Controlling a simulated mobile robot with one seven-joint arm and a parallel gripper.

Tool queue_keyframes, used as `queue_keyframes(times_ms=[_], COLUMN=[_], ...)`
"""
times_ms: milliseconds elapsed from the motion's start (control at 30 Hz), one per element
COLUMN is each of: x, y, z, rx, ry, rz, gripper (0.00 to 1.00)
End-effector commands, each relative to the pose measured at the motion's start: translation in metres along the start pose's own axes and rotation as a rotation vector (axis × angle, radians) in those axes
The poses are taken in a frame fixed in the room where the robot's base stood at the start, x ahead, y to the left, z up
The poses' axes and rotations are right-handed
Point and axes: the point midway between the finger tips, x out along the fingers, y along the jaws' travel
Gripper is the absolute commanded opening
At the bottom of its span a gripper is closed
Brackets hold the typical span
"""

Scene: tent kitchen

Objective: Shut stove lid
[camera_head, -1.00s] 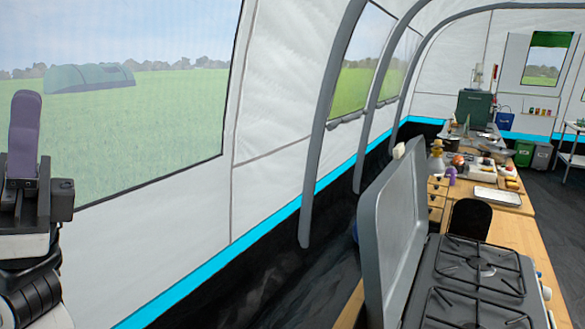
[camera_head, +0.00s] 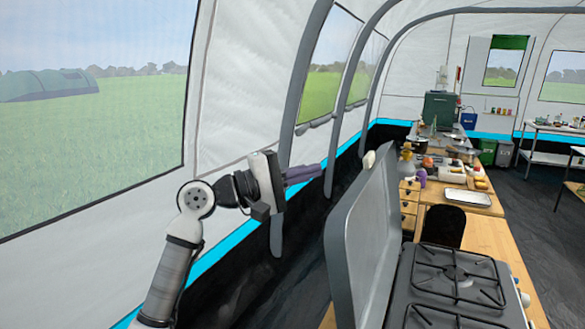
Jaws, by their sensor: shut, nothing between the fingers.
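The stove (camera_head: 445,285) stands on a wooden table at the lower right, with black pan supports on its grey top. Its grey lid (camera_head: 362,245) is open and stands nearly upright along the stove's left side. My gripper (camera_head: 318,169) is to the left of the lid, near the height of its upper edge, and points right. Its purple fingers are shut and empty. A gap shows between the fingertips and the lid in the picture.
Behind the stove, a long row of tables carries a metal tray (camera_head: 467,197), bottles and dishes. A black rounded panel (camera_head: 444,226) stands just behind the stove. The tent wall and a grey pole (camera_head: 300,90) are close on the left. Dark floor is clear at right.

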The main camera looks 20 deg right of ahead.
Motion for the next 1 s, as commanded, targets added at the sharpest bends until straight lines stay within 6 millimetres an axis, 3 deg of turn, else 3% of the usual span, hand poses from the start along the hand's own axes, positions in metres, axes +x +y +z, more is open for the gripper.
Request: queue_keyframes(times_ms=[200, 400, 1000], x=[0.048, 0.066, 0.073], y=[0.005, 0.004, 0.001], z=[0.001, 0.021, 0.029], rx=[-0.003, -0.001, 0.001], ry=[-0.003, -0.001, 0.000], rz=[0.001, 0.002, 0.000], gripper=[0.00, 0.00, 0.00])
